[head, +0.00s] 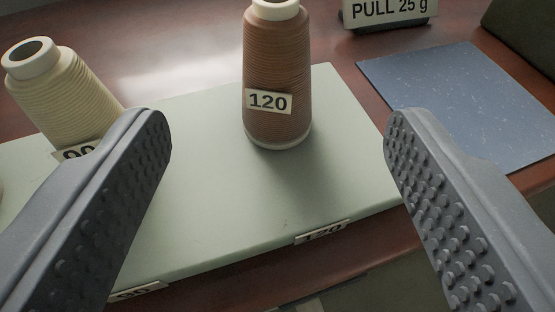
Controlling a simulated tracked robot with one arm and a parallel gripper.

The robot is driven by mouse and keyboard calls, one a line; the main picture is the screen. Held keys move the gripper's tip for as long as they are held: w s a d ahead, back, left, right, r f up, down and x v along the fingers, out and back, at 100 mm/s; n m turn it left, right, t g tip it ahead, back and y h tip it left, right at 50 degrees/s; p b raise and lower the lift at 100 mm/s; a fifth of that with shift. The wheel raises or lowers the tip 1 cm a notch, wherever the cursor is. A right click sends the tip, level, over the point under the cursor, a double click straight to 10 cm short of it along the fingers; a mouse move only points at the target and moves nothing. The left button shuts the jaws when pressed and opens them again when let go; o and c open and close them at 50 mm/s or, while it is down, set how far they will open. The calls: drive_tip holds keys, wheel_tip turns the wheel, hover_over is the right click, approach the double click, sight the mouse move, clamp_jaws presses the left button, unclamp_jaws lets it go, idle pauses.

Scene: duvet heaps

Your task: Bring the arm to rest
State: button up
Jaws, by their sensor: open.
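My gripper (277,140) is open in the head view, its two grey studded fingers wide apart at the left and right. Nothing is between its pads. A brown thread cone (277,75) labelled 120 stands upright on a pale green board (215,185), seen beyond and between the fingertips. A cream thread cone (62,95) stands at the left of the board; the left finger hides part of its lower side and label.
Tags on the board's front edge include one reading 120 (322,232). A blue speckled mat (470,95) lies at the right. A sign reading PULL 25 g (389,12) stands behind, with a dark object (525,35) at the upper right. The red-brown table (180,50) shows bare behind the board.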

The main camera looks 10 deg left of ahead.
idle(0.3)
drive_tip(key=w+d+r+y, duration=0.1)
drive_tip(key=w+d+r, duration=0.2)
drive_tip(key=r, duration=0.6)
drive_tip(key=w+d+r+m, duration=0.1)
drive_tip(key=w+d+r, duration=0.25)
drive_tip(key=r, duration=0.55)
drive_tip(key=w+d+r+y, duration=0.1)
drive_tip(key=w+d+r, duration=0.15)
drive_tip(key=r, duration=0.65)
drive_tip(key=s+d+r+h, duration=0.1)
drive_tip(key=s+d+r, duration=0.2)
drive_tip(key=d+r, duration=0.4)
drive_tip(key=s+d+r+m+h, duration=0.1)
drive_tip(key=s+d+r+h, duration=0.1)
drive_tip(key=s+d+r, duration=0.2)
drive_tip(key=s+d+r+t+h, duration=0.1)
drive_tip(key=s+d+r, duration=0.3)
drive_tip(key=d+r, duration=0.7)
drive_tip(key=d+h, duration=0.1)
drive_tip(key=d, duration=0.3)
drive_tip(key=shift+s+m, duration=0.25)
drive_tip(key=shift+m, duration=0.05)
drive_tip(key=shift+r, duration=0.1)
drive_tip(key=shift+c, duration=0.4)
